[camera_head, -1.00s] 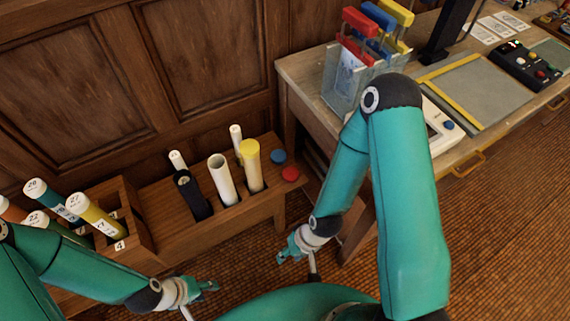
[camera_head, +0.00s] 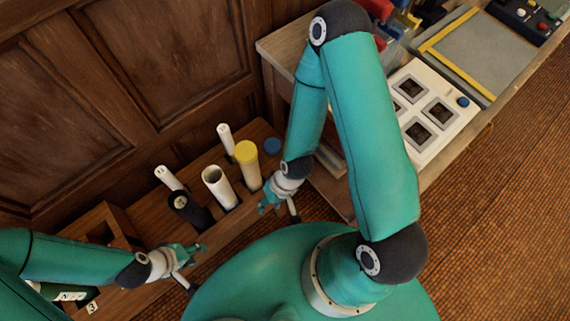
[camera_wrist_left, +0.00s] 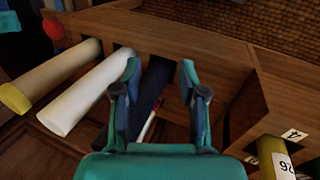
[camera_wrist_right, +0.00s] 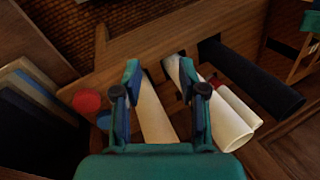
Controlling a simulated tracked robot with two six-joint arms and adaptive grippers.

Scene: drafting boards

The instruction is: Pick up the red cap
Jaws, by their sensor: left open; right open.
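The red cap (camera_wrist_right: 87,102) lies on the wooden rack in the right wrist view, left of my right gripper (camera_wrist_right: 165,75) and beside the blue cap (camera_wrist_right: 104,120). My right gripper is open and apart from the cap, with a pale tube (camera_wrist_right: 155,110) in view between its fingers. The red cap also shows at the upper left of the left wrist view (camera_wrist_left: 53,28). In the head view it is hidden behind my right arm, while the blue cap (camera_head: 272,146) shows. My left gripper (camera_head: 202,248) is open near the rack's front, with a dark tube (camera_wrist_left: 150,88) beyond its fingers.
A white tube (camera_head: 218,188), a yellow-capped tube (camera_head: 247,165) and a black tube (camera_head: 188,210) stand in the rack (camera_head: 150,232). A desk with a white panel (camera_head: 430,110) stands at the right. Open floor (camera_head: 500,220) lies at the lower right.

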